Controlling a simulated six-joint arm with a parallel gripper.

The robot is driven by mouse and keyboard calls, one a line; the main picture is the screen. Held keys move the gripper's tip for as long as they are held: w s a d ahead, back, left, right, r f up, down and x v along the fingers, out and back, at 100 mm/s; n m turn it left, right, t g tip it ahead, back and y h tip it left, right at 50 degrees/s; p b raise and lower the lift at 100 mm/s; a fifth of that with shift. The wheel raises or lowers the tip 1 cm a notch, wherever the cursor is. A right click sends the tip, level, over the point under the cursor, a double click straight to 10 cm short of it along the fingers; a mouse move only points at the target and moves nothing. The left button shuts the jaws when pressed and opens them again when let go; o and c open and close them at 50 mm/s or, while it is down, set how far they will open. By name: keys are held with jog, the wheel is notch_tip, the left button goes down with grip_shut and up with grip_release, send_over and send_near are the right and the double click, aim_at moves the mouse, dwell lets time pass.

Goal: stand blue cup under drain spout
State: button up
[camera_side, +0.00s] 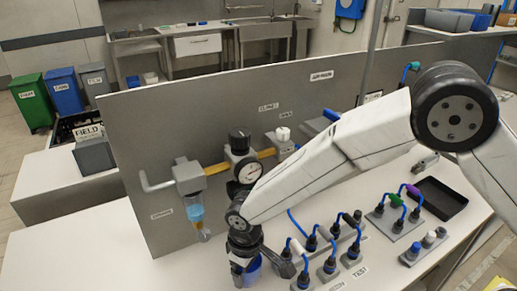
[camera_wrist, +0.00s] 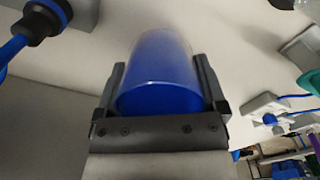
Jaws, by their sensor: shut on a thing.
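The blue cup (camera_wrist: 158,75) is between the two fingers of my gripper (camera_wrist: 160,90) in the wrist view, and the fingers are shut on it. In the side view the cup (camera_side: 253,268) shows partly, mostly hidden behind my gripper (camera_side: 246,272). The drain spout (camera_side: 204,235) is the narrow tip below the clear bowl with blue liquid (camera_side: 195,212) on the upright grey panel. The cup is to the right of the spout and lower in the side view, apart from it. I cannot tell whether the cup touches the table.
A gauge (camera_side: 249,171) and yellow pipe (camera_side: 215,168) are on the panel (camera_side: 150,130) behind my wrist. Grey blocks with blue hoses (camera_side: 330,268) stand right of my gripper. A black tray (camera_side: 438,198) lies farther right. The white table (camera_side: 125,268) is clear at left.

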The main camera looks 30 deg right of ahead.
aim_at(246, 276)
jog(key=shift+f, duration=0.1)
jog(key=shift+w+a+f, duration=0.15)
jog(key=shift+f, duration=1.6)
jog(key=shift+f, duration=0.1)
jog(key=o, duration=1)
notch_tip(246, 276, up, 12)
jog(key=shift+r, duration=0.15)
